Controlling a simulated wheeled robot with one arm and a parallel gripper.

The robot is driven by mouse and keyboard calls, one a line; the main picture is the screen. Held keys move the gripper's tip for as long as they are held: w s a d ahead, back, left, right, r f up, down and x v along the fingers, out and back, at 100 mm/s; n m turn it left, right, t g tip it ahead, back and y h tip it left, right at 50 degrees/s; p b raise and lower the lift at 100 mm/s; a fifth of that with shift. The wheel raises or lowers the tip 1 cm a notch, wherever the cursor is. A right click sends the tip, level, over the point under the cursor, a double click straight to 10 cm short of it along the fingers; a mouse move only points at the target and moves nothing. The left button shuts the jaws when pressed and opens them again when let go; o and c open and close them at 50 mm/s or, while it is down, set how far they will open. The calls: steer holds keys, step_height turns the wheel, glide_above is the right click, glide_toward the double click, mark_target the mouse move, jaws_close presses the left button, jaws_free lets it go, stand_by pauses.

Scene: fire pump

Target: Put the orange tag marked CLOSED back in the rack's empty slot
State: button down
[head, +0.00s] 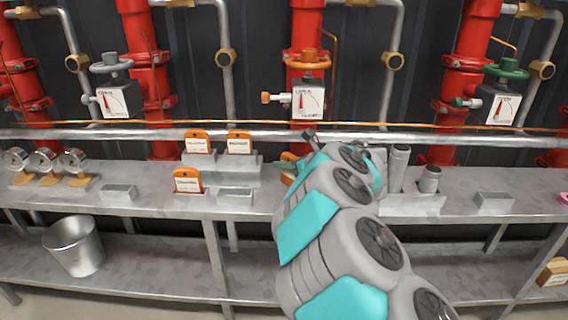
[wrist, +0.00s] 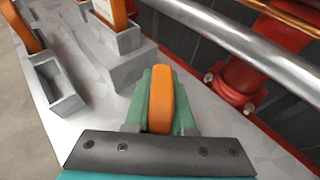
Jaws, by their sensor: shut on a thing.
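My gripper (head: 287,168) is shut on an orange tag (wrist: 160,100). In the wrist view the tag stands edge-on between the green fingers, so its lettering is hidden. In the head view only a sliver of it shows beside my arm. The grey stepped rack (head: 222,170) is just left of my gripper. Two orange-and-white tags stand in its back row, one at left (head: 197,141) and one at right (head: 239,142). A third tag (head: 187,181) stands at front left. The front right slot (head: 235,196) is empty; it also shows in the wrist view (wrist: 57,88).
Small open grey boxes stand on the bench at left (head: 118,193) and right (head: 493,201). Gauges (head: 43,160) stand at far left. Grey cylinders (head: 399,167) stand right of my arm. A horizontal rail (head: 150,135) and red pipes (head: 305,30) run behind the bench.

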steer(key=c, duration=0.8)
jaws_free()
steer(key=shift+o, duration=0.2)
steer(key=shift+r, duration=0.1)
